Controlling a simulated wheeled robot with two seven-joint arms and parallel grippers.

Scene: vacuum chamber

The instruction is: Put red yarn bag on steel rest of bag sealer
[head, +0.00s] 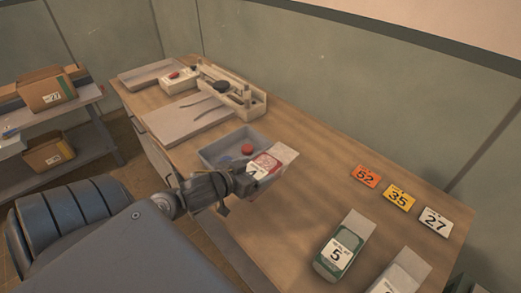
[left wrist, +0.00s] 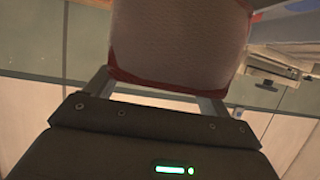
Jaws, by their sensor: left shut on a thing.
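The red yarn bag, a pale bag with a red and white label (head: 267,165), is in my left gripper (head: 246,183) in the head view. In the left wrist view the bag (left wrist: 180,40) is pale with red edges and sits between the two fingers (left wrist: 157,92). The gripper is shut on it, over the near side of the grey bin. The bag sealer (head: 240,98) is a long cream unit with a dark knob, farther back on the table. A flat light-grey plate (head: 185,122), seemingly its steel rest, lies in front of it.
The grey bin (head: 215,150) holds red and blue round items. A small control box (head: 179,78) and another flat plate (head: 146,73) are at the back. Number cards (head: 399,197) and a green-labelled bag (head: 340,246) are at right. The table's middle right is clear.

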